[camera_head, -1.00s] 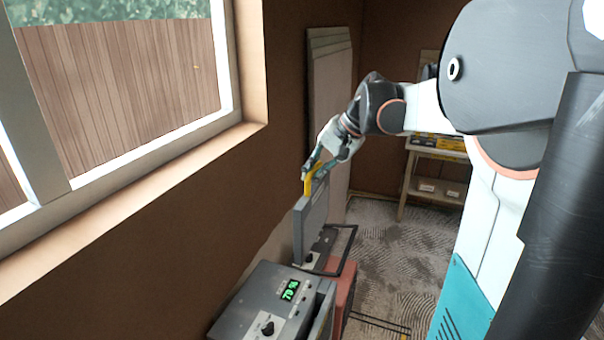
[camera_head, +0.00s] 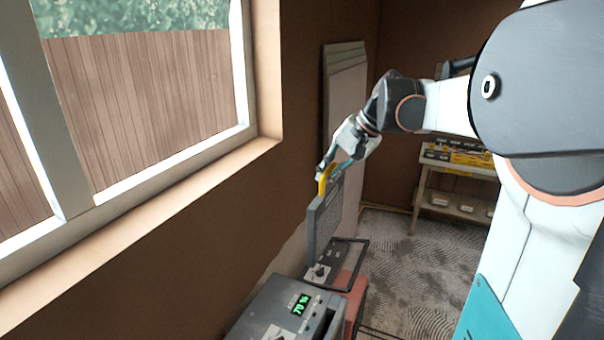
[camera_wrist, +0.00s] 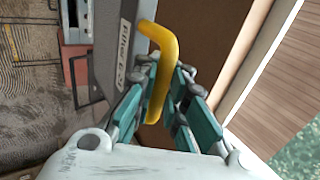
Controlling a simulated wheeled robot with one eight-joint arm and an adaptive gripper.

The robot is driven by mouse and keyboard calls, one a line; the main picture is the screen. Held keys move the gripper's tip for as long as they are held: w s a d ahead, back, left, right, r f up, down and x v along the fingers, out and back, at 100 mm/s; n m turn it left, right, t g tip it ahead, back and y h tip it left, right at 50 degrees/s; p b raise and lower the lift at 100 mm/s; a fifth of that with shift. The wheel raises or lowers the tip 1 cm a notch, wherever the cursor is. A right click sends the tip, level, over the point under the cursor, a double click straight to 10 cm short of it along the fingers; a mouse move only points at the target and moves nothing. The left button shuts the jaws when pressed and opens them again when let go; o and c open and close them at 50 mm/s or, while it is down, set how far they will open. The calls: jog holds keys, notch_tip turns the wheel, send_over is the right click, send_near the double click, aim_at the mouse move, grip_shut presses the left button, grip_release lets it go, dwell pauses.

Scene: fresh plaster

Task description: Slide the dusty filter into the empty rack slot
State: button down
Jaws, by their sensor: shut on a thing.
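My gripper (camera_head: 325,170) is shut on the yellow handle (camera_head: 324,182) of a flat grey filter (camera_head: 324,218). The filter hangs upright below my gripper, close to the brown wall. In the wrist view my teal-padded fingers (camera_wrist: 160,98) are on both sides of the yellow handle (camera_wrist: 163,48), and the filter's grey edge (camera_wrist: 117,40) carries a partly readable "Filter" label. In the head view the filter's lower end is next to the red unit with a black frame handle (camera_head: 350,252). I cannot tell whether they touch. No empty rack slot is clearly visible.
A grey machine with a green display reading about 70 % (camera_head: 287,308) stands in front. The red unit (camera_head: 355,295) is just behind it. A window sill (camera_head: 190,185) runs along the left wall. Pale boards (camera_head: 345,110) lean behind, and a shelf (camera_head: 455,175) stands at back right.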

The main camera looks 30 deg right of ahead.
notch_tip(320, 180, up, 38)
jog(key=p, duration=1)
jog(key=shift+r, duration=0.25)
dwell(3.4)
